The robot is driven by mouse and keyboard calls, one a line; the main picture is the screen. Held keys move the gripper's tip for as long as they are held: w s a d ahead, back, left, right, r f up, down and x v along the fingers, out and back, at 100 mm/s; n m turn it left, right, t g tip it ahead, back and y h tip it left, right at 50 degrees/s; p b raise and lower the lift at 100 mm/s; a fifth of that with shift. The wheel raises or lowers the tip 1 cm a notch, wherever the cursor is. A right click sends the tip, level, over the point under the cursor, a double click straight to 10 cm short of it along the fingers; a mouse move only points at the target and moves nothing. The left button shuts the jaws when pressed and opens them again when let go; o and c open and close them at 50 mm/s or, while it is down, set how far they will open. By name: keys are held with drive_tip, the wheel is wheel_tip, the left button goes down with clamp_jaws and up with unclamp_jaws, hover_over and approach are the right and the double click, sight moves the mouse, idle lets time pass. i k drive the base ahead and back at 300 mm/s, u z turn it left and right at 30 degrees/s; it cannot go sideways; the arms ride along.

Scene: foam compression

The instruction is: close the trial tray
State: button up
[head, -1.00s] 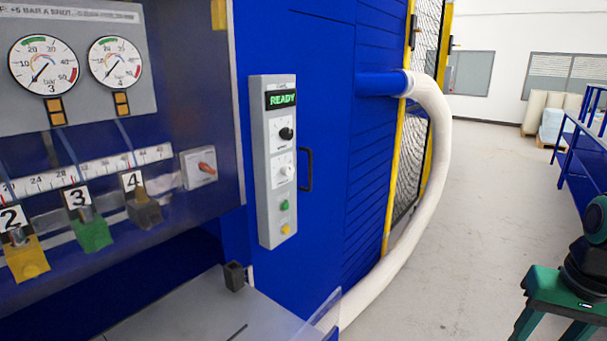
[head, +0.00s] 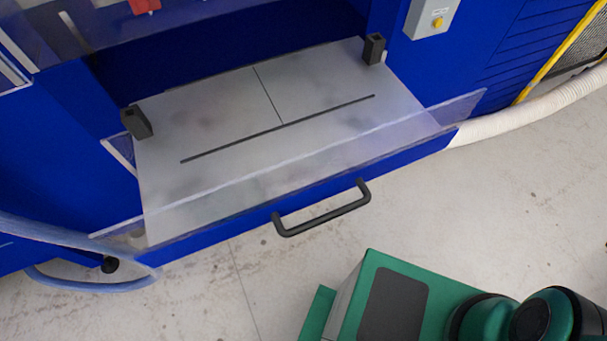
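The trial tray (head: 200,185) is pulled out of the blue machine in the head view. Its flat grey-white top carries a long dark slot line and a thinner line at right angles to it. A clear low panel and a blue front edge (head: 235,230) run along its near side. A dark grey bar handle (head: 322,210) sticks out from the middle of that front edge, with nothing touching it. My gripper is not in view; only green and dark parts of my own body show at the bottom right.
Dark blocks stand at the tray's left (head: 136,122) and right (head: 374,48) rear corners. A white hose (head: 530,115) runs along the floor at right, and a bluish hose (head: 70,240) loops at left. Floor before the handle is bare.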

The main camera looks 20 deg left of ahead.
sight(231, 153)
drive_tip(key=u, duration=1.05)
drive_tip(key=k, duration=1.35)
drive_tip(key=u, duration=0.45)
drive_tip(key=i, duration=1)
